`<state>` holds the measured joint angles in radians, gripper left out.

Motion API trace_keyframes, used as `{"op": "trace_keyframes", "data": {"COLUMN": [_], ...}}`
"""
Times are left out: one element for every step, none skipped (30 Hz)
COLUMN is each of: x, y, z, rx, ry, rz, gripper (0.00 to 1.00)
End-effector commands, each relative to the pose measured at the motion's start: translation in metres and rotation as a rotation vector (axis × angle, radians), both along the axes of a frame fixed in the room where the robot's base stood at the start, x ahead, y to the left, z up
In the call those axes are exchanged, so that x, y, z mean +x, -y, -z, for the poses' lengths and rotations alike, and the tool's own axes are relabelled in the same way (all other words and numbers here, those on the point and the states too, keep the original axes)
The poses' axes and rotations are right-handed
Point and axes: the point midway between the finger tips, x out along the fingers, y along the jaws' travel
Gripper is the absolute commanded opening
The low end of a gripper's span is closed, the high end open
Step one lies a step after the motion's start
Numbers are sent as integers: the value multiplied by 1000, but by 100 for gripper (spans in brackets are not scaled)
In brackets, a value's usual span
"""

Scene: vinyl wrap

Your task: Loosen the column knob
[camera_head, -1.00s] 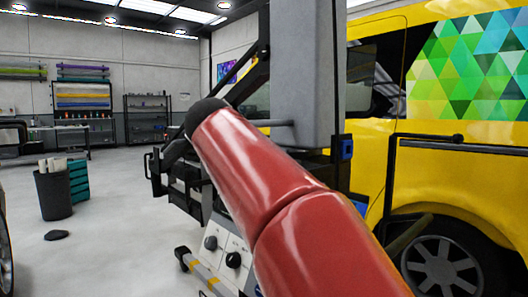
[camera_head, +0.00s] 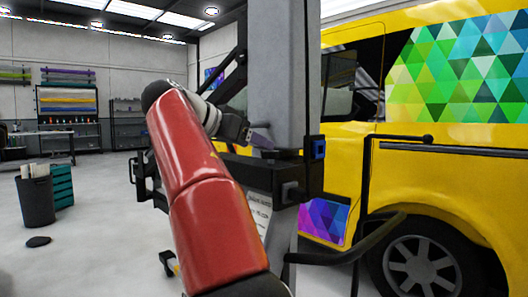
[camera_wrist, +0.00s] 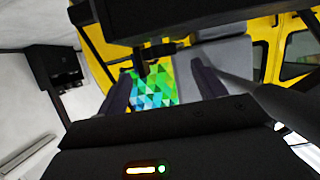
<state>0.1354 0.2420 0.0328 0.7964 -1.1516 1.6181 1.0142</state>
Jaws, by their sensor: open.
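The grey upright column (camera_head: 283,70) stands just right of my arm in the head view, with a black carriage (camera_head: 245,172) around it. A dark knob-like block (camera_head: 292,192) sticks out of the carriage's near face; I cannot tell whether it is the column knob. A small black fitting (camera_wrist: 152,68) shows beyond the fingers, near the column.
A yellow van (camera_head: 455,165) with a green-blue triangle graphic stands close behind and right of the column. Black tube arms (camera_head: 365,240) reach out at the right. A dark bin (camera_head: 36,200) and teal drawers (camera_head: 61,186) stand at left.

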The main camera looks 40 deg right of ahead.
Motion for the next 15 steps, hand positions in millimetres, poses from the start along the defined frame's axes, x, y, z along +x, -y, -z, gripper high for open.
{"op": "trace_keyframes", "data": {"x": [-1,0,0,1,1,2,2,3,3,3,3,4,4,4,4], "y": [9,14,20,25,29,33,37,40,43,46,47,49,50,50,51], "z": [5,7,9,11,13,15,16,18,19,20,21,21,21,22,22], "rx": [1,1,1,0,1,2,1,1,1,1,1,1,1,1,1], "ry": [-2,-3,-3,-2,-2,-2,-3,-2,-3,-3,-3,-3,-2,-2,-2], "rz": [5,3,4,3,2,2,2,0,0,0,0,-1,-2,-2,-3], "gripper": [69,69,69,69,69,69,69,69,69,69,69,69,69,69,69]}}
